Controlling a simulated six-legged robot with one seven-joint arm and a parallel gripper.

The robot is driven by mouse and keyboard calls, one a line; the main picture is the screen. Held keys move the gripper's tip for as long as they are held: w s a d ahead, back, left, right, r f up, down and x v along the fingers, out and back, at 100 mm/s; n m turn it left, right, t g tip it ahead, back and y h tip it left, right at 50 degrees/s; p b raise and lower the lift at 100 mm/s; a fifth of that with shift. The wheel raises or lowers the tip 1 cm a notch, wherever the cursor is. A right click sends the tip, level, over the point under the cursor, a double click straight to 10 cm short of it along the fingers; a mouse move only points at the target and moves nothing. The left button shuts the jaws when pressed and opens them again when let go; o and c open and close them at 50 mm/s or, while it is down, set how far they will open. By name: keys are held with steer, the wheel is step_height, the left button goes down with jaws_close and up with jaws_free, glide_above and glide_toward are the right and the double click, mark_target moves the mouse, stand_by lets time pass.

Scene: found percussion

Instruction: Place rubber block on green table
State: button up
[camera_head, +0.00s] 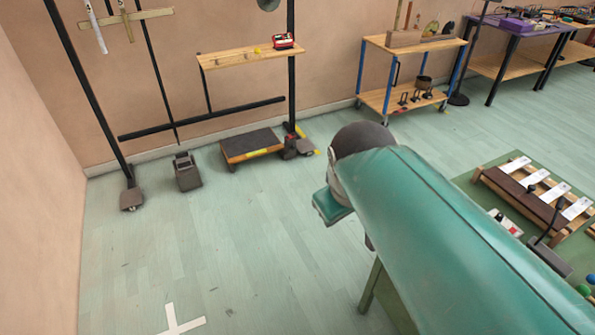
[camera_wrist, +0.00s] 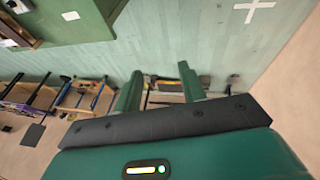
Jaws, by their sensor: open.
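The green table (camera_head: 469,187) is at the right in the head view, partly hidden behind my arm. Its top also shows at the upper left of the wrist view (camera_wrist: 75,27). My gripper (camera_wrist: 160,82) is open, with its two green fingers apart and nothing visible between them. In the head view the gripper end (camera_head: 332,203) is beyond my arm, over the floor to the left of the table. I cannot identify the rubber block with certainty. A dark grey blocky object (camera_head: 187,171) stands on the floor near the back wall.
A bar instrument (camera_head: 530,195) occupies part of the green table. A low dark-topped platform (camera_head: 251,145) sits under a rack with a wooden shelf (camera_head: 235,59). A blue-legged cart (camera_head: 412,43) and a purple table (camera_head: 515,27) stand at the back. The left foreground floor is clear.

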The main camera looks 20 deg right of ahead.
steer(key=s+a+m, duration=0.1)
steer(key=s+a+t+y, duration=0.1)
steer(key=a, duration=0.1)
steer(key=s+a+m, duration=0.1)
steer(key=shift+s+a+m+y, duration=0.15)
steer(key=shift+a+m+y, duration=0.15)
steer(key=shift+y, duration=0.1)
